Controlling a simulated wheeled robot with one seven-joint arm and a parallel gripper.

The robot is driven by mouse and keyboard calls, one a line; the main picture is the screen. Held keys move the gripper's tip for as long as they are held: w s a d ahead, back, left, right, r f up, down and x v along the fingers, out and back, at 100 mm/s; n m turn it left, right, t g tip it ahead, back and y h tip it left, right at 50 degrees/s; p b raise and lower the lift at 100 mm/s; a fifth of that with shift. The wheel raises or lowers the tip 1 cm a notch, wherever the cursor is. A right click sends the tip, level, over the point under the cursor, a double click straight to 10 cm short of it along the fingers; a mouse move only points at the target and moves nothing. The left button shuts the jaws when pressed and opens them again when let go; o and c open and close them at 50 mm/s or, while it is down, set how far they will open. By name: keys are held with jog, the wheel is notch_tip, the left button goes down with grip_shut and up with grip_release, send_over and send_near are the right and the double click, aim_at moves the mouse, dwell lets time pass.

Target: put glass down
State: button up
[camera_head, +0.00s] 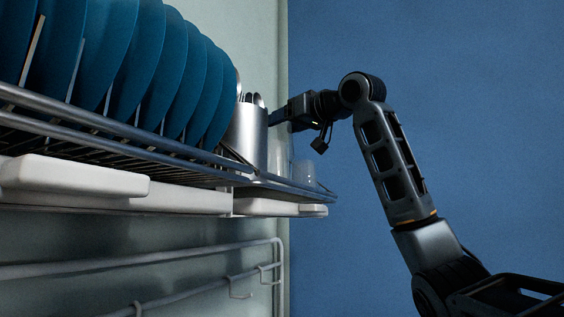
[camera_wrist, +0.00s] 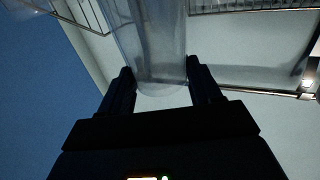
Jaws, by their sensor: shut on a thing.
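A clear glass (camera_wrist: 152,45) is between the two fingers of my gripper (camera_wrist: 160,76) in the wrist view. The fingers touch its sides near one end, and the gripper is shut on it. In the head view my gripper (camera_head: 280,116) is at the far end of the dish rack (camera_head: 110,130), partly behind a metal cutlery cup (camera_head: 248,135). The held glass cannot be made out there, and whether it touches the rack cannot be told.
Several blue plates (camera_head: 135,65) stand upright in the rack, left of the cutlery cup. A small translucent object (camera_head: 304,171) stands at the rack's right end. White trays (camera_head: 75,177) sit below the rack, with a pale rail (camera_head: 150,257) lower down. Right of the rack is open.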

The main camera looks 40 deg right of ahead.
jog(key=shift+f+p, duration=0.35)
jog(key=shift+f, duration=4.05)
jog(key=o, duration=0.9)
jog(key=shift+f, duration=0.15)
jog(key=shift+o, duration=0.4)
jog(key=shift+s+r, duration=0.1)
jog(key=shift+r, duration=0.1)
jog(key=s+b, duration=0.2)
jog(key=s, duration=1)
jog(key=shift+a+b, duration=0.25)
jog(key=shift+b, duration=0.15)
